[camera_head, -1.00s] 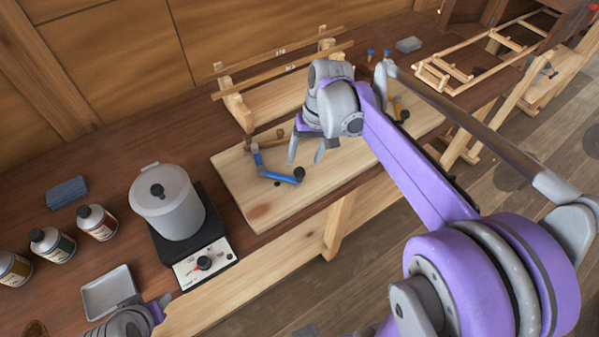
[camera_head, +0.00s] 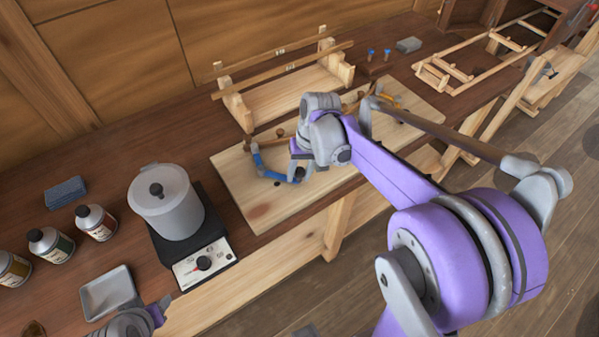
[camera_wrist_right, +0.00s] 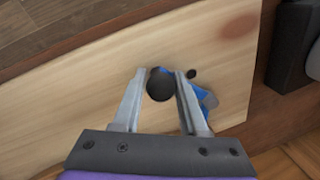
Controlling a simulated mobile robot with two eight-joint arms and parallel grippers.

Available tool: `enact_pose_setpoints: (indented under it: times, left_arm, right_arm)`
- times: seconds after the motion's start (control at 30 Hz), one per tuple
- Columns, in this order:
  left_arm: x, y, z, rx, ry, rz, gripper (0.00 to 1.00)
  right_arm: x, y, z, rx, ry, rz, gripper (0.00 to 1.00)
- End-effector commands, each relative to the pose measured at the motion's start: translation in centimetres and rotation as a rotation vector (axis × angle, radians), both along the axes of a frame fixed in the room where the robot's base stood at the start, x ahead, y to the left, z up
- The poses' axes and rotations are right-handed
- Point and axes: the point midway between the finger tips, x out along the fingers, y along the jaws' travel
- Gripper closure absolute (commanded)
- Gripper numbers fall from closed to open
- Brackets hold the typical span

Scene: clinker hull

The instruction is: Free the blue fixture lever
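The blue fixture lever (camera_head: 265,169) lies on the pale wooden board (camera_head: 262,210), with a black knob at its right end. My right gripper (camera_head: 299,178) is low over the board at that knob end and partly hides it. In the right wrist view, the black knob (camera_wrist_right: 160,84) sits between the tips of my right gripper (camera_wrist_right: 160,80), with the fingers apart and a narrow gap beside the knob. Part of the blue lever (camera_wrist_right: 205,98) shows behind the right-hand finger. My left wrist shows at the bottom left; its fingers are out of view.
A grey pot (camera_head: 168,203) on a hot plate (camera_head: 205,262) stands left of the board. Several bottles and a grey tray (camera_head: 108,292) are further left. A wooden rack (camera_head: 285,95) stands behind the board. A yellow lever (camera_head: 388,97) is at the board's far right.

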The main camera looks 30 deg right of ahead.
Motion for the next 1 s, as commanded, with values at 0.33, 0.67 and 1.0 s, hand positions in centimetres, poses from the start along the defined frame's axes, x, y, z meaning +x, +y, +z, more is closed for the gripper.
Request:
enact_pose_setpoints:
  times: [0.33,0.67,1.0]
  left_arm:
    - [0.00,0.00,0.00,0.000,0.000,0.000,0.50]
    - [0.00,0.00,0.00,0.000,0.000,0.000,0.50]
    - [0.00,0.00,0.01,0.000,0.000,0.000,0.50]
  right_arm:
    - [0.00,0.02,0.02,0.001,0.000,0.000,1.00]
    - [0.00,0.01,0.04,0.001,0.000,0.000,1.00]
    - [0.00,0.01,0.04,0.001,0.000,0.000,1.00]
